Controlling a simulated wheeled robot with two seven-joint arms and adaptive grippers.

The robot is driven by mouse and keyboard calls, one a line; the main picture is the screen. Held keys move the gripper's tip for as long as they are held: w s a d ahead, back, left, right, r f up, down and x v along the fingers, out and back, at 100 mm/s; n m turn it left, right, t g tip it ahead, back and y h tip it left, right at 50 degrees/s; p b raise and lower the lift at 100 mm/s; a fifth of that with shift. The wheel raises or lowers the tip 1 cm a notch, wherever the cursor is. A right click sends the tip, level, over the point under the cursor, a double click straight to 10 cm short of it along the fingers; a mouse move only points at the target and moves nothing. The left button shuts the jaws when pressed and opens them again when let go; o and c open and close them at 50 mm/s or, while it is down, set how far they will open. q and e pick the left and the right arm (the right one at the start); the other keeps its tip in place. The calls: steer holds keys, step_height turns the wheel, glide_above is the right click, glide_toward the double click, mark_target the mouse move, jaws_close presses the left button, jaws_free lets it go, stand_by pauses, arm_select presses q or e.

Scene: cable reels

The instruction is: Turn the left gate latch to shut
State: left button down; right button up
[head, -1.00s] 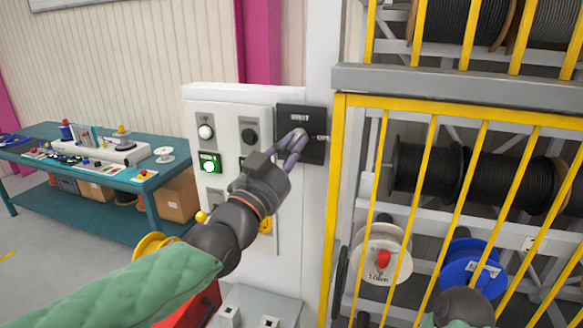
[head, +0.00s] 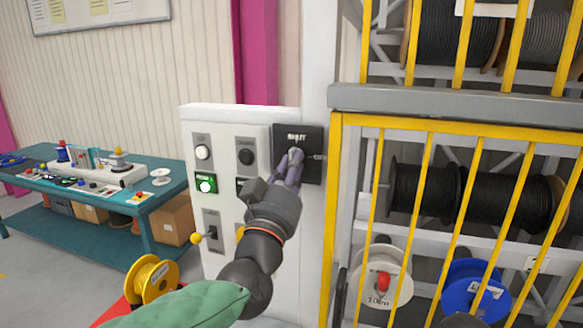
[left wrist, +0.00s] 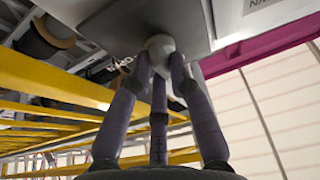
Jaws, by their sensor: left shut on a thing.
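The gate latch is a dark square plate (head: 312,172) on the upper right of the white panel, beside the yellow gate. A label sits at its top and another at its right edge; the top one seems to read SHUT. A pale round knob (left wrist: 160,44) stands out from the plate in the left wrist view. My left gripper (head: 292,165) reaches up to the plate, and its purple fingers are shut on the knob. The fingers hide most of the knob in the head view, so its pointing direction cannot be told.
The white panel (head: 225,245) carries buttons, a lit green switch (head: 206,184) and a yellow-tipped lever (head: 197,238) close to my left arm. The yellow barred gate (head: 336,220) with cable reels behind stands right. A teal workbench (head: 100,220) is at left.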

arm_select(q)
steer(key=shift+f, duration=0.15)
steer(key=c, duration=1.1)
jaws_free()
steer(key=shift+c, duration=0.2)
steer(key=v, duration=1.2)
